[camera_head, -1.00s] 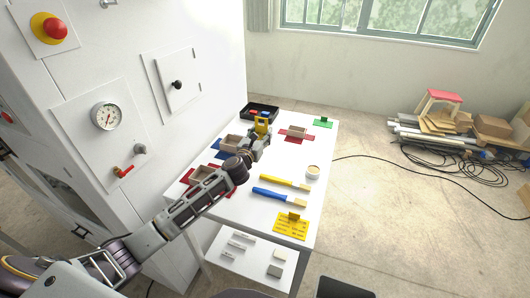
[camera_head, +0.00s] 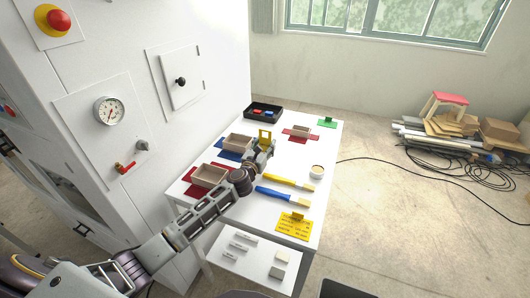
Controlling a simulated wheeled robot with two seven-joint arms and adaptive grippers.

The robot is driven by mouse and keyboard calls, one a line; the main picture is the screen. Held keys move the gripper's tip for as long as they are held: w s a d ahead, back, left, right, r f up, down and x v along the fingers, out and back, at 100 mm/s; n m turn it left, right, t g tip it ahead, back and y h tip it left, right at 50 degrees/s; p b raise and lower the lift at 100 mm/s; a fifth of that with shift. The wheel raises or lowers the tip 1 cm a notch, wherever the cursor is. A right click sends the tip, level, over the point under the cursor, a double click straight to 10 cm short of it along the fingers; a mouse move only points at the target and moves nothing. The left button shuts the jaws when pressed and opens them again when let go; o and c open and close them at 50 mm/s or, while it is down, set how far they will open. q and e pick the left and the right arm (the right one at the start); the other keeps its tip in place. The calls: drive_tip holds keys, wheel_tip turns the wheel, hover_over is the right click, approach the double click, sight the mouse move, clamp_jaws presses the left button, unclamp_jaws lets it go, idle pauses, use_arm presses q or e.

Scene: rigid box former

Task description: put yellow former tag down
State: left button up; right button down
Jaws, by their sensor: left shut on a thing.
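The yellow former tag (camera_head: 265,134) is upright in the jaws of my left gripper (camera_head: 264,146), which is shut on it. They are over the back half of the white table (camera_head: 292,155), between the black tray and the tan box on the blue mat. I cannot tell whether the tag touches the tabletop. A yellow card with printed lines and a small yellow upright piece (camera_head: 294,228) lies at the table's front right. My right gripper is not in view.
Open boxes stand on a blue mat (camera_head: 227,155), a red mat (camera_head: 194,190) and a far red mat (camera_head: 311,139). A black tray (camera_head: 276,118) holds red and blue items.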

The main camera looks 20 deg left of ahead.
use_arm(q)
drive_tip(key=shift+f+b, duration=0.5)
drive_tip(key=shift+f, duration=0.95)
drive_tip(key=shift+f, duration=0.1)
drive_tip(key=o, duration=0.8)
drive_tip(key=shift+o, duration=0.2)
drive_tip(key=shift+s+a, duration=0.2)
drive_tip(key=shift+s, duration=5.8)
drive_tip(key=shift+c, duration=0.3)
